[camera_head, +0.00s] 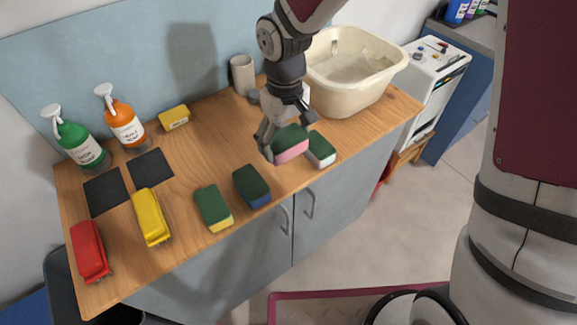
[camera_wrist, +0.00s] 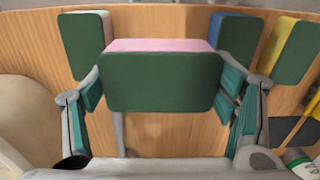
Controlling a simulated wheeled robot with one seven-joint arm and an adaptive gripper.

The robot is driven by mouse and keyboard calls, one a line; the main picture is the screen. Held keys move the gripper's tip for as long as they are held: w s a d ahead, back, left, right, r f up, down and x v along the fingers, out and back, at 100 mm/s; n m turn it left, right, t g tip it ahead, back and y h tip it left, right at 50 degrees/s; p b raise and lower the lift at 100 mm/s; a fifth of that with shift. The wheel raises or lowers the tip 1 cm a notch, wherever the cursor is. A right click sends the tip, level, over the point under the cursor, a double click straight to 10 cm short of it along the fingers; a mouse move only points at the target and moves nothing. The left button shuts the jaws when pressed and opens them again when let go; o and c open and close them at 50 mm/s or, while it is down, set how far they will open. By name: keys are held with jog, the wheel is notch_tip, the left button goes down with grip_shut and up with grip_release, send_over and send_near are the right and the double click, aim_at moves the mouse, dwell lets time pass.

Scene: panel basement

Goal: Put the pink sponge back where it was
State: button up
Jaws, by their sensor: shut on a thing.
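The pink sponge (camera_head: 291,152) has a dark green top and a pink lower side. My gripper (camera_head: 287,135) is shut on it, one finger at each end. In the wrist view the pink sponge (camera_wrist: 160,80) sits between the finger pads, green face toward the camera, and looks nearer than the sponges behind it. It seems to be just above the wooden counter; its underside is hidden.
A green-and-yellow sponge (camera_head: 214,208), a yellow brush (camera_head: 151,217) and a red brush (camera_head: 89,251) lie further left. A cream tub (camera_head: 350,72) stands right of my gripper. The counter's middle (camera_head: 205,155) is free.

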aim_at(286, 172)
notch_tip(286, 172, down, 8)
jog(key=shift+f, duration=0.2)
jog(key=shift+f, duration=0.1)
dwell(0.3)
jog(key=o, duration=0.8)
